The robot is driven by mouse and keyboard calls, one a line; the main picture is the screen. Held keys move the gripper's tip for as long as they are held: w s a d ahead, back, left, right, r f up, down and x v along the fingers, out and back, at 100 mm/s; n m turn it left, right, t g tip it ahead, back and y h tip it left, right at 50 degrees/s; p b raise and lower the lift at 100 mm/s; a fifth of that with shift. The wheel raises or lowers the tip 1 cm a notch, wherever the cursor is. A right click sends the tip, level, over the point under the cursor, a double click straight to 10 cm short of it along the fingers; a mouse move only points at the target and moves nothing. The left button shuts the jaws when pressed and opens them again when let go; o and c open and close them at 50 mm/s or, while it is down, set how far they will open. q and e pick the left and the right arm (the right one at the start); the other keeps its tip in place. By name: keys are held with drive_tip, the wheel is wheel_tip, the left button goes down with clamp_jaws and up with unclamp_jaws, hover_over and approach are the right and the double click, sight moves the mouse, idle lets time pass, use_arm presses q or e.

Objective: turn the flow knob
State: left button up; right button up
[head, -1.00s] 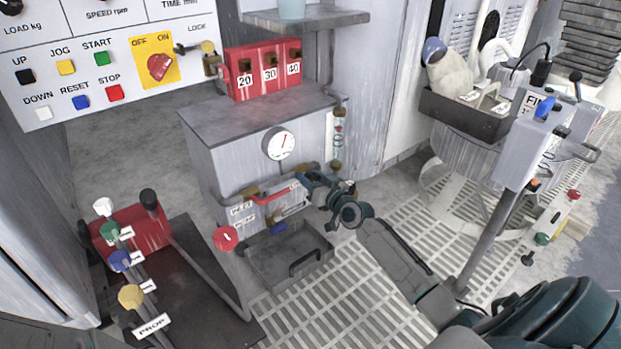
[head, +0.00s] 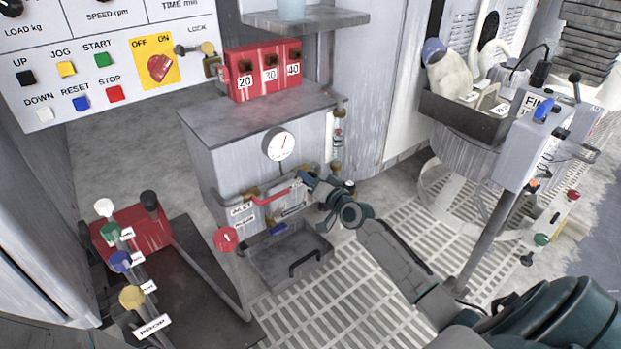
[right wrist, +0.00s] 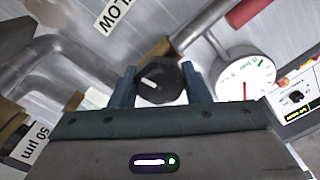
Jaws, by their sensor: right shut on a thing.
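The flow knob (right wrist: 160,82) is a dark round knob with a white mark, seen in the right wrist view between the two blue-grey fingers of my right gripper (right wrist: 160,88). The fingers are shut on its two sides. A partly cut-off label ending in "LOW" (right wrist: 117,12) is on the panel above it. In the head view my right gripper (head: 306,180) is at the front of the grey cabinet (head: 232,166), by the pipes at its right, and hides the knob. My left gripper is not in view.
A round gauge (head: 279,145) is above the pipes, and a red lever handle (head: 269,199) is just left of my gripper. A grey tray (head: 268,262) with a handle sits below. A clear flow tube (head: 338,138) stands at the cabinet's right edge.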

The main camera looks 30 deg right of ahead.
drive_tip(key=shift+m, duration=0.6)
drive_tip(key=o, duration=1)
drive_tip(key=shift+c, duration=0.2)
drive_tip(key=s+d+p, duration=0.1)
drive_tip(key=s+p, duration=0.2)
drive_tip(key=s, duration=0.8)
drive_tip(key=shift+w, duration=0.1)
